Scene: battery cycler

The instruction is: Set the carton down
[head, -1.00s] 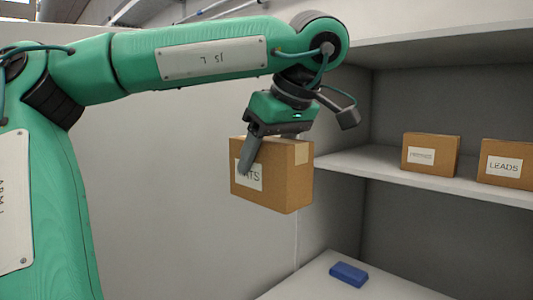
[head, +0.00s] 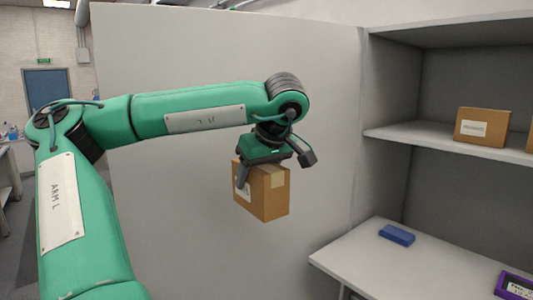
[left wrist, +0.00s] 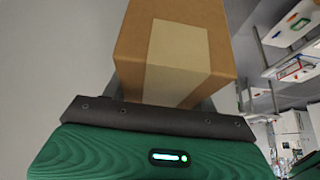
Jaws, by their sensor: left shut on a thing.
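A brown cardboard carton (head: 264,195) with a white label and a tape strip hangs in the air in the head view, left of the shelving and beside the grey panel. My left gripper (head: 243,172) is shut on it from above, with a finger over the labelled side. The label is mostly covered by that finger. The carton's taped top (left wrist: 178,50) fills the upper middle of the left wrist view, close against the gripper palm. My right gripper does not show.
A lower shelf (head: 360,255) stands to the right, with a blue block (head: 397,234) and a purple-framed item (head: 516,285) on it. Much of that surface is bare. Another carton (head: 483,127) sits on the upper shelf (head: 420,138). A grey panel (head: 200,60) stands behind my arm.

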